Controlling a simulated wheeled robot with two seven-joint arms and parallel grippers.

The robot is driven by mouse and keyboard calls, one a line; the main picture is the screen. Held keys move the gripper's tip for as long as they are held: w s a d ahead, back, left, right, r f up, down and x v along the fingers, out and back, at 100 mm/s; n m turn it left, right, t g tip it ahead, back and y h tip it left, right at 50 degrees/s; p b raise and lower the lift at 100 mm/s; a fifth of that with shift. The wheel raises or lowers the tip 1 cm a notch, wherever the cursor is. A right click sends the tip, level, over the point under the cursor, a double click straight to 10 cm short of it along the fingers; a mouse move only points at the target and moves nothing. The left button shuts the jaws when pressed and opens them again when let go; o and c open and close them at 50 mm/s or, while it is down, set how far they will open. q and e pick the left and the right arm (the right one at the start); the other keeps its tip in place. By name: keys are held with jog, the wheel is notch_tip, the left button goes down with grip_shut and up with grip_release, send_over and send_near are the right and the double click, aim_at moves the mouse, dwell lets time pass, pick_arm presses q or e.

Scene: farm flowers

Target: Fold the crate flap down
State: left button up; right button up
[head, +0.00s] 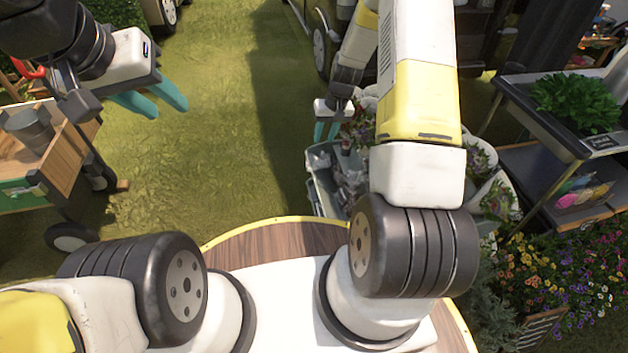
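A grey-green crate (325,190) stands on the grass just right of centre, with dark and pale items inside. My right arm hides its right side, and I cannot make out which part is the flap. My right gripper (326,134) is above the crate's far end, pointing down. Its teal fingers show a small gap, and I see nothing between them. Whether it touches the crate is unclear. My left gripper (168,110) is at the upper left, far from the crate, with its teal fingers apart and empty over the grass.
White buckets of flowers (478,160) stand right of the crate. A metal-framed table (545,125) with a leafy plant is further right, above flower beds (570,260). A wooden cart (55,150) with a grey pot stands left. The middle grass is clear.

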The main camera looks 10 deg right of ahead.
notch_tip(320, 180, down, 12)
jog(key=s, duration=0.1)
jog(key=g, duration=0.2)
send_near(320, 213)
jog(key=f, duration=0.5)
jog(key=a+f, duration=0.1)
jog(key=f, duration=0.1)
jog(key=shift+s+a+f, duration=0.1)
jog(key=shift+s+f, duration=0.2)
jog(key=shift+f, duration=0.05)
jog(key=shift+c, duration=0.3)
grip_shut()
